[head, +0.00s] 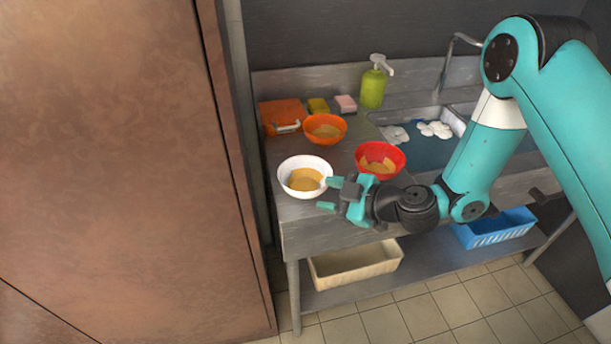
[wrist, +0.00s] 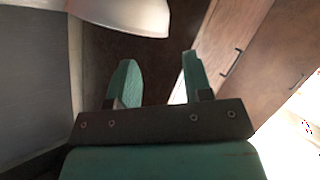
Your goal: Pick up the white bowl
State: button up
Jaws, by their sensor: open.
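The white bowl (head: 288,188) stands upright on the left part of the metal counter in the head view and holds something orange-brown. Its pale side also shows at the top of the wrist view (wrist: 125,14). My gripper (head: 326,194) is at the bowl's front right side, by its rim. In the wrist view my gripper (wrist: 157,82) has its two teal fingers apart with nothing between them. The bowl lies beyond the fingertips in that view. I cannot tell whether a finger touches the bowl.
An orange bowl (head: 311,135) stands behind the white bowl and a red bowl (head: 362,168) to its right. A sink (head: 455,120) is at right. A brown cabinet (head: 110,150) stands left.

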aim_at(304, 190)
jog(key=p+x, duration=0.2)
jog(key=x, duration=0.4)
jog(key=shift+a+r, duration=0.1)
jog(key=shift+r, duration=0.05)
jog(key=shift+w+a+f, duration=0.25)
jog(key=shift+a+f, duration=0.05)
jog(key=shift+a, duration=0.1)
grip_shut()
